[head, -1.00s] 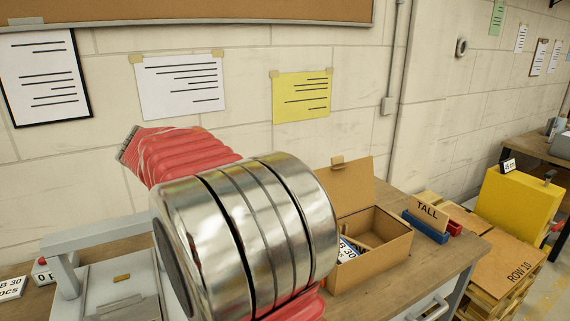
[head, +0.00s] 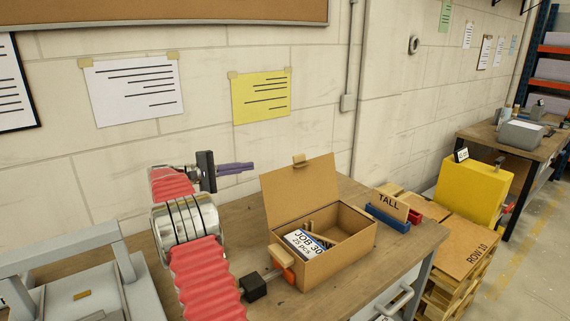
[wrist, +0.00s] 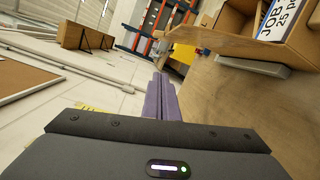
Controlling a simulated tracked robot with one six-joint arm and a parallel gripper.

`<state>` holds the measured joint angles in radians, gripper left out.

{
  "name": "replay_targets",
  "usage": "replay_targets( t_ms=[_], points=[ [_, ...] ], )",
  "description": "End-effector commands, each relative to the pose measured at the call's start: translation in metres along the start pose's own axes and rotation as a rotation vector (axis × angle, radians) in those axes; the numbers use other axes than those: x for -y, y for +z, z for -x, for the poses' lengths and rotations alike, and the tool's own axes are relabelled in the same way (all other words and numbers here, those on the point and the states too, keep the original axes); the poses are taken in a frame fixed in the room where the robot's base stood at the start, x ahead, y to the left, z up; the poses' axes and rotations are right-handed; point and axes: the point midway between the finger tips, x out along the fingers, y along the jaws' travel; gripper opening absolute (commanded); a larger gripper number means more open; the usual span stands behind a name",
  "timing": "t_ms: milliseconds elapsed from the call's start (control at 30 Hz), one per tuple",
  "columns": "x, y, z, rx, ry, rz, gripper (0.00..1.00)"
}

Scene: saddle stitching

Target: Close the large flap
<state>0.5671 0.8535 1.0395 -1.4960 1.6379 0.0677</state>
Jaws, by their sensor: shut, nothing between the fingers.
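The open cardboard box (head: 338,262) sits on the wooden bench in the head view. Its large flap (head: 300,192) stands raised at the back, with a small tan tab on its top edge. A white card reading JOB 30, 25 pcs (head: 305,243) lies inside, and it also shows in the wrist view (wrist: 278,20). My gripper (head: 236,168) is left of the raised flap, near its top height, apart from it in the picture. Its purple fingers (wrist: 160,97) are together and empty in the wrist view. A brown panel (wrist: 210,45) by the box lies beyond them.
A black block (head: 255,288) on a rod and an orange piece (head: 284,257) are at the box's left side. The TALL card (head: 392,205) in a blue holder stands right of the box. A grey metal frame (head: 70,245) is at left. The wall is behind.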

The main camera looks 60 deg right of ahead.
Motion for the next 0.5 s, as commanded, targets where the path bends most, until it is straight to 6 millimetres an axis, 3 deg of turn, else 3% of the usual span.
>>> replay_targets(
  t_ms=[200, 500],
  points=[
    [0.007, -0.012, -0.024, 0.072, 0.083, -0.003, 0.00],
    [0.007, -0.013, -0.027, 0.081, 0.097, -0.005, 0.00]
  ],
)
